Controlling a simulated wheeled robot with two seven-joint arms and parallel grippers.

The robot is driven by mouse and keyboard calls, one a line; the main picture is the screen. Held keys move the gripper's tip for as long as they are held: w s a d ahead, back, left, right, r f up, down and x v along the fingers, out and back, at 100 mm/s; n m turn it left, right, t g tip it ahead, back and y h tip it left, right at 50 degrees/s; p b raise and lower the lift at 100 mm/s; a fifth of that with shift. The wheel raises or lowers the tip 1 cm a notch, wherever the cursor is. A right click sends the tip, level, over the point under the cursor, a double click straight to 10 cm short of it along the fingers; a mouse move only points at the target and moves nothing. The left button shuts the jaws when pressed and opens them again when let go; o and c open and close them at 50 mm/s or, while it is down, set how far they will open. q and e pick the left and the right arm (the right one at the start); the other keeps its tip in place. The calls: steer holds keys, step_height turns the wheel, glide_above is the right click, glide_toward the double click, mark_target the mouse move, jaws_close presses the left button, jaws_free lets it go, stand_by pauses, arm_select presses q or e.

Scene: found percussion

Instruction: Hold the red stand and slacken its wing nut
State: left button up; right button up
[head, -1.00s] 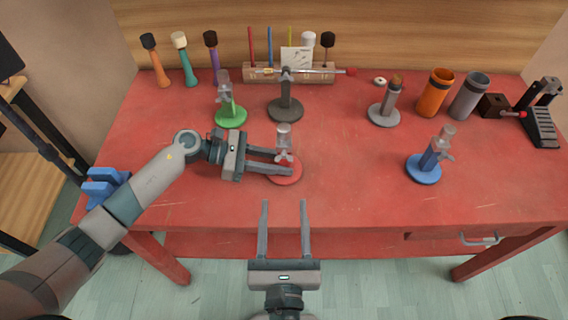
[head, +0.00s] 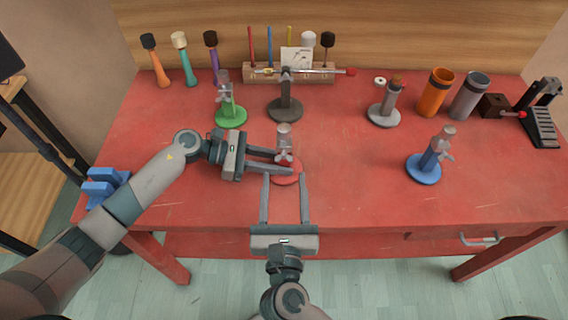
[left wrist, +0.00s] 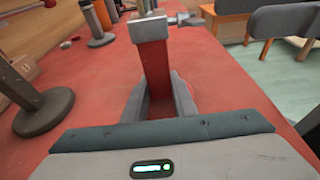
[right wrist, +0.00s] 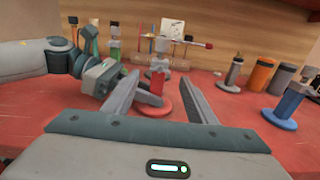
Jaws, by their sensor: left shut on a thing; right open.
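My left gripper (head: 284,163) comes in from the left and is shut on the post. In the left wrist view the red post (left wrist: 156,80) sits between its fingers, with the wing nut (left wrist: 190,18) at the top. My right gripper (head: 286,177) is open and empty, its fingers pointing at the stand from the front. In the right wrist view the red stand (right wrist: 160,82) shows between the open fingers.
A green stand (head: 231,115) and a dark grey stand (head: 286,108) with a rod stand behind. A blue stand (head: 424,168) is at the right. Orange (head: 436,95) and grey cups (head: 469,97) are at the back right. The table between red and blue stands is clear.

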mark_target(284, 162)
steer(key=shift+w, duration=2.7)
steer(key=c, duration=1.1)
